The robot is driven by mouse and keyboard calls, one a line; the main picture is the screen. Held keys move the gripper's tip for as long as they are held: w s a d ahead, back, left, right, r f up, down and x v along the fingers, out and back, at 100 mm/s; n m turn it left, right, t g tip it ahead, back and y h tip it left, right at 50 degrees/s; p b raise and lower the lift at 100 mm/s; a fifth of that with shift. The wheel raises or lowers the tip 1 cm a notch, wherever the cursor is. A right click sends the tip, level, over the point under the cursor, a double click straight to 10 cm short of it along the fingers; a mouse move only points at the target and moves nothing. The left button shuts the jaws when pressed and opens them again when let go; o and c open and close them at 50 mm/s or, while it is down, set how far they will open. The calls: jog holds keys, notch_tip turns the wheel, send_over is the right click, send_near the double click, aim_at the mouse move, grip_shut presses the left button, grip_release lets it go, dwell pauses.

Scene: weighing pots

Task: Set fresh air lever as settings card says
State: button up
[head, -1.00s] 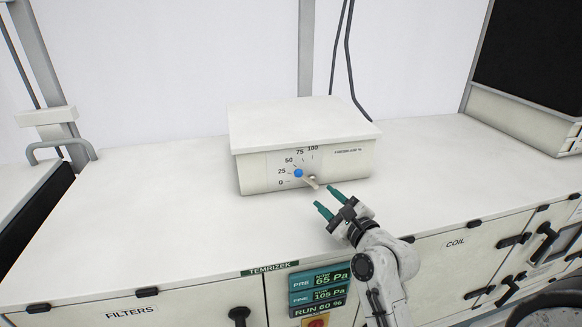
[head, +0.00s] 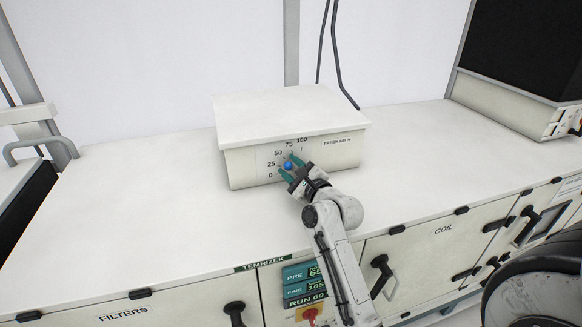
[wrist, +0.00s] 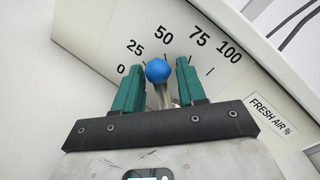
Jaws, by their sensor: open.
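The fresh air lever has a round blue knob (head: 288,165) on the front of a white box (head: 295,120). The dial is marked 0, 25, 50, 75 and 100. In the wrist view the blue knob (wrist: 158,71) lies by the scale between the 25 and 50 marks, with its pale stem (wrist: 163,97) below. My gripper (head: 287,164) is open at the dial. In the wrist view its green fingers (wrist: 159,68) stand on either side of the knob, with visible gaps. I see no settings card in these views.
The box stands on a wide white unit top (head: 130,215) with clear room on both sides. Below are doors labelled FILTERS and COIL and a teal display (head: 303,285). A dark-panelled unit (head: 530,50) stands at the right.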

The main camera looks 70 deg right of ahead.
jog(key=shift+c, duration=0.4)
grip_shut()
